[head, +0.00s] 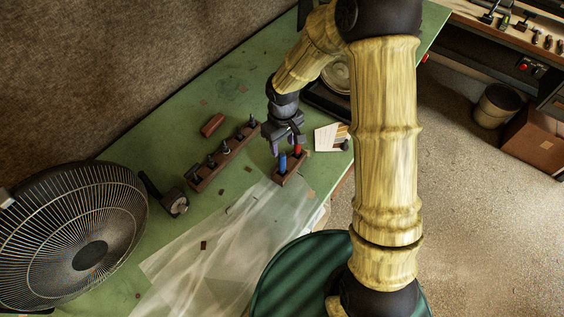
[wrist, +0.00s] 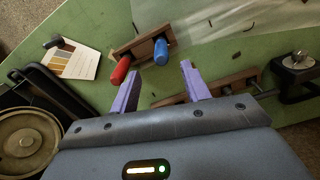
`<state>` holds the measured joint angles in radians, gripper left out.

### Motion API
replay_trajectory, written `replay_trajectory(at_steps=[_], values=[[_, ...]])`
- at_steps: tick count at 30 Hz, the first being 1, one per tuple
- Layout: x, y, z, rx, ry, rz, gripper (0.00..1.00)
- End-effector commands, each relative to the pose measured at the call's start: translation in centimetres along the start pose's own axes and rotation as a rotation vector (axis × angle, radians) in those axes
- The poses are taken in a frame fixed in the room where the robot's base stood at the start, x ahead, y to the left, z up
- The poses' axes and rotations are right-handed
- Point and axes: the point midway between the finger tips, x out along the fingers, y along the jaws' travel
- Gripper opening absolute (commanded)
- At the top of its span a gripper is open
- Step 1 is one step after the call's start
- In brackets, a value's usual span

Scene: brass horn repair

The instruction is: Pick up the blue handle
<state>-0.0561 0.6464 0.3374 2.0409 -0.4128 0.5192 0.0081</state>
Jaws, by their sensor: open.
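The blue handle (head: 283,163) stands upright in a small brown wooden holder (head: 290,178) on the green bench. A red handle (head: 297,151) stands in the same holder beside it. In the wrist view the blue handle (wrist: 161,51) is right of the red handle (wrist: 121,70). My gripper (head: 286,146) is above the bench just behind the holder. Its two purple fingers (wrist: 158,82) are apart with nothing between them. The blue handle shows beyond the fingertips and is not between them.
A long wooden rack (head: 228,158) with dark pegs lies left of the holder. A colour card (head: 331,138) lies at right. A clear plastic sheet (head: 215,245) covers the near bench. A large fan (head: 90,255) stands at left. A dark round-dished device (wrist: 25,138) shows in the wrist view.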

Motion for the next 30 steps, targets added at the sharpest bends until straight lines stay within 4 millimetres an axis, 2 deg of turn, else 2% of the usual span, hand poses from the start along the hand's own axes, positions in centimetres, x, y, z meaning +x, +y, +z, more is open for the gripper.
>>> replay_trajectory(at_steps=[6, 9, 22, 30], values=[[3.2, 0.0, 0.0, -0.001, -0.003, -0.001, 0.47], [4.0, -0.1, 0.0, 0.000, -0.001, -0.001, 0.47], [4.5, 0.0, 0.0, 0.000, -0.001, 0.000, 0.47], [7.1, -0.3, 0.1, -0.001, -0.004, -0.001, 0.47]])
